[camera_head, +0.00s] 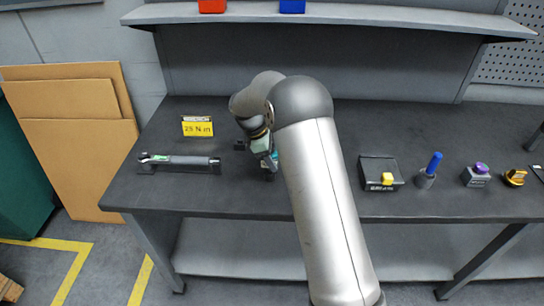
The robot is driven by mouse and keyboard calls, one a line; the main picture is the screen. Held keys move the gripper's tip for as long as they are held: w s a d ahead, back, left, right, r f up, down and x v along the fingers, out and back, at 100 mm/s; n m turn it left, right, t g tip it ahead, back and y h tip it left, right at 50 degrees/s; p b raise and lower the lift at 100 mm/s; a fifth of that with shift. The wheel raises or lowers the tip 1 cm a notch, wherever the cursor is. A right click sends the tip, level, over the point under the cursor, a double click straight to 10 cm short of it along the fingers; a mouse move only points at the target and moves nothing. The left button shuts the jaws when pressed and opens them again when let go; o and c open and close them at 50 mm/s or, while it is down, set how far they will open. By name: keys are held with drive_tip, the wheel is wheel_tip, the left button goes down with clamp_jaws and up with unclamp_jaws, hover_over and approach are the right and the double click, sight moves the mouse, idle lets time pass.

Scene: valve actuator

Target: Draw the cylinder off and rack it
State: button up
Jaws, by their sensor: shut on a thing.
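My gripper (266,157) is low over the bench, left of centre, and partly hidden by my own arm. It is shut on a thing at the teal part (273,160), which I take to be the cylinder. Its shape and whether it touches what lies below are hidden. A small dark fixture (240,146) shows just left of the gripper. I cannot make out a rack for certain.
A shelf (390,17) overhangs behind.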

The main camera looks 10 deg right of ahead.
drive_tip(key=shift+f+b, duration=0.55)
drive_tip(key=shift+f, duration=0.65)
drive_tip(key=o, duration=1.3)
drive_tip(key=shift+c, duration=0.2)
drive_tip(key=b+v, duration=0.2)
drive_tip(key=v, duration=1.5)
drive_tip(key=shift+r, duration=0.2)
